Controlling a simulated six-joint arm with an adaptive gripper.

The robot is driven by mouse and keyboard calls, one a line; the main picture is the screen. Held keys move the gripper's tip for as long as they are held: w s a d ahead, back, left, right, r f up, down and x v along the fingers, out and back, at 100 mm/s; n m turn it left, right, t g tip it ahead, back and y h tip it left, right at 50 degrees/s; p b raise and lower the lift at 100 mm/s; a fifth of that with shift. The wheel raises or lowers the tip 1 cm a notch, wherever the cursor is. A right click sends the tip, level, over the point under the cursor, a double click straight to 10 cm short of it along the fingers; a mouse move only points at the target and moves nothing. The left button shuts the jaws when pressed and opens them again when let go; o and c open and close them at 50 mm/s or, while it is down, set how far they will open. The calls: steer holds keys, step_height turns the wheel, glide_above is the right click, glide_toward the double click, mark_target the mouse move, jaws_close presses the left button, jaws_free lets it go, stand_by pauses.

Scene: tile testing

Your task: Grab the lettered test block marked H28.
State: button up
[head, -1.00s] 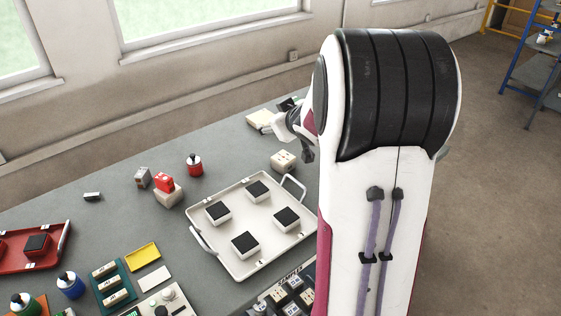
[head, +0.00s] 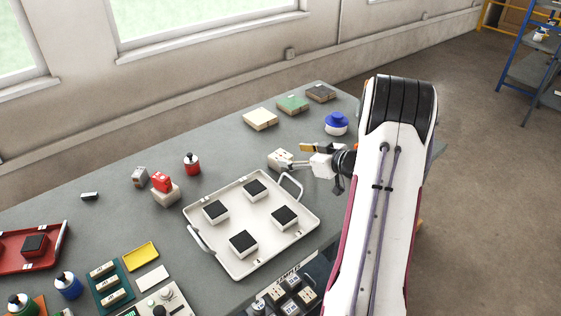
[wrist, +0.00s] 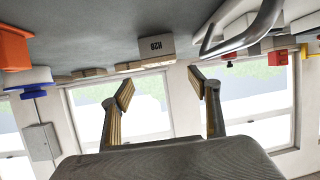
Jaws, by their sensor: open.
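The block marked H28 (wrist: 157,47) shows in the wrist view as a beige-grey box with dark lettering. The wrist view is upside down, so the block hangs from the tabletop at the top, beyond and a little above the fingertips in the picture. In the head view a small beige block (head: 275,159) beside the tray's far right handle appears to be the same one; its lettering cannot be read there. My gripper (head: 297,155) is open, and its near finger partly covers that block. In the wrist view the open fingers (wrist: 163,79) have nothing between them.
A white tray (head: 233,268) with dark-topped blocks lies left of my gripper; its metal handle (wrist: 248,35) is close to the H28 block. Flat blocks (head: 260,119) line the far table edge. A blue-lidded pot (head: 336,125) stands behind my gripper. A red bottle (head: 192,165) stands left.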

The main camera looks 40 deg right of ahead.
mark_target(283, 157)
steer(key=shift+s+f, duration=0.4)
steer(key=shift+f, duration=0.25)
steer(key=shift+w, duration=0.1)
steer(key=shift+x, duration=1.2)
steer(key=shift+x, duration=2.65)
steer(key=shift+a, duration=0.1)
steer(key=shift+r, duration=0.1)
steer(key=c, duration=1.5)
